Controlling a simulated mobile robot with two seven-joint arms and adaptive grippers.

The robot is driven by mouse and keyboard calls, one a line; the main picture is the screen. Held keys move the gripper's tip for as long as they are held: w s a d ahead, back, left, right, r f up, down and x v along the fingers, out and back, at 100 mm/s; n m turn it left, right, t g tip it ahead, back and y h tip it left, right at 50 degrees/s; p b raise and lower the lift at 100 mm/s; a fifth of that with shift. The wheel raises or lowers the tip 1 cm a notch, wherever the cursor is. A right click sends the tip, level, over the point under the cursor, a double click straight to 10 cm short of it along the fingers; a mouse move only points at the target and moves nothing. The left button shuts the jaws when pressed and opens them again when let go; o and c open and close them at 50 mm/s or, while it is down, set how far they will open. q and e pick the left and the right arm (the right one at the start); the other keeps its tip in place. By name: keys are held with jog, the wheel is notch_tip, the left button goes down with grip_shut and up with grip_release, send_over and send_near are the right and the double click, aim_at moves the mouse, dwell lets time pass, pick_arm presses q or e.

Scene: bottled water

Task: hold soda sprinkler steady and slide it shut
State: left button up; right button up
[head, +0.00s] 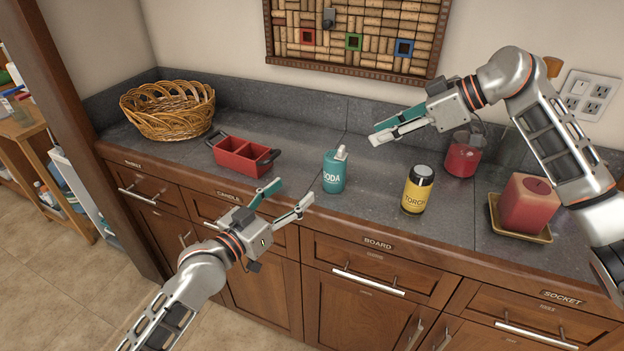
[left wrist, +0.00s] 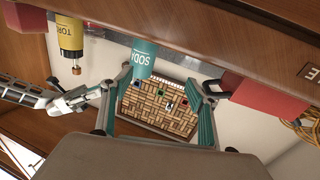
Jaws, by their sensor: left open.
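The teal soda sprinkler (head: 333,175) stands upright on the counter near its front edge, with a white spout on top. In the left wrist view the soda sprinkler (left wrist: 144,56) appears upside down, by one finger; its spout is hard to make out there. My left gripper (head: 290,198) is open and empty, in front of the counter edge, to the left of the sprinkler and apart from it. My right gripper (head: 376,133) is above the counter, behind and right of the sprinkler, not touching it. Its fingers are seen edge-on, so their opening is unclear.
A yellow torch (head: 418,190) stands right of the sprinkler. A red two-part caddy (head: 243,157) is on the left, a wicker basket (head: 168,110) behind it. A red jar (head: 462,158) and a red candle (head: 528,203) on a tray are at right. Counter around the sprinkler is clear.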

aim_at(327, 171)
pick_arm(q)
jog(key=w+d+m, duration=0.1)
jog(key=w+d+r+m+g+h, duration=0.1)
jog(key=d, duration=0.1)
jog(key=w+d+r+h, duration=0.1)
jog(key=d, duration=0.1)
jog(key=shift+w+m+g, duration=0.1)
jog(key=shift+m+g, duration=0.3)
jog(key=shift+x, duration=3.95)
jog(key=shift+r, duration=0.1)
jog(key=c, duration=1.3)
jog(key=shift+o, duration=0.9)
